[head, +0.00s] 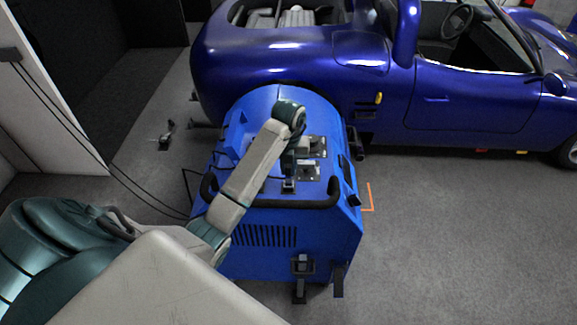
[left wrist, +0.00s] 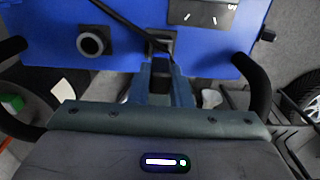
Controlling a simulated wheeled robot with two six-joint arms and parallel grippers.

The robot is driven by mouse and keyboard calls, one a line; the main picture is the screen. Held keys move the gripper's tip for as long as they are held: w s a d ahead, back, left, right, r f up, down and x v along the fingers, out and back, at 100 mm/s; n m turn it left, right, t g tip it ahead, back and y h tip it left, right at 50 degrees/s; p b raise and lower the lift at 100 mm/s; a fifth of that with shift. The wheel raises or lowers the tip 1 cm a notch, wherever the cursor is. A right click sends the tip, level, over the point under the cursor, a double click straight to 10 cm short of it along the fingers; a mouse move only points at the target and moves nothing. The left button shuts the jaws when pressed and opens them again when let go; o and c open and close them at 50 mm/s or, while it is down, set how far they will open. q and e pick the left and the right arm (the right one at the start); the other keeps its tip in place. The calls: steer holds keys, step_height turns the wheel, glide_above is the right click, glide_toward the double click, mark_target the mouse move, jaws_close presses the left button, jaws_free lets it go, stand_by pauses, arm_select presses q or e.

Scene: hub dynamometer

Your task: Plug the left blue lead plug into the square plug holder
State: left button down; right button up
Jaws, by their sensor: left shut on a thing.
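My left gripper (left wrist: 167,80) reaches over the top of the blue dynamometer housing (head: 262,215). In the left wrist view its fingers are closed around a small dark plug (left wrist: 161,67), mostly hidden between them. A squarish grey-black fitting (left wrist: 160,41), which looks like the square plug holder, lies just beyond the fingertips on the blue surface. I cannot tell whether the plug touches it or sits in it. A black cable (left wrist: 135,18) crosses beside the fitting. In the head view the left gripper (head: 289,176) is small and partly hidden by its wrist.
A round grey socket (left wrist: 92,42) stands left of the fitting, and a slotted plate (left wrist: 203,14) lies to its right. A black handle bar (head: 275,204) runs along the housing's front edge. A blue car (head: 300,60) stands close behind. The floor at right is clear.

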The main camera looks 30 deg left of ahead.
arm_select(q)
steer(key=shift+f, duration=0.1)
stand_by(0.3)
steer(key=shift+f+b, duration=1.4)
steer(key=shift+b, duration=0.1)
steer(key=c, duration=1.3)
jaws_free()
steer(key=shift+o, duration=0.2)
steer(key=shift+r, duration=0.1)
step_height(320, 180, up, 11)
steer(key=p, duration=1)
steer(key=shift+p, duration=0.4)
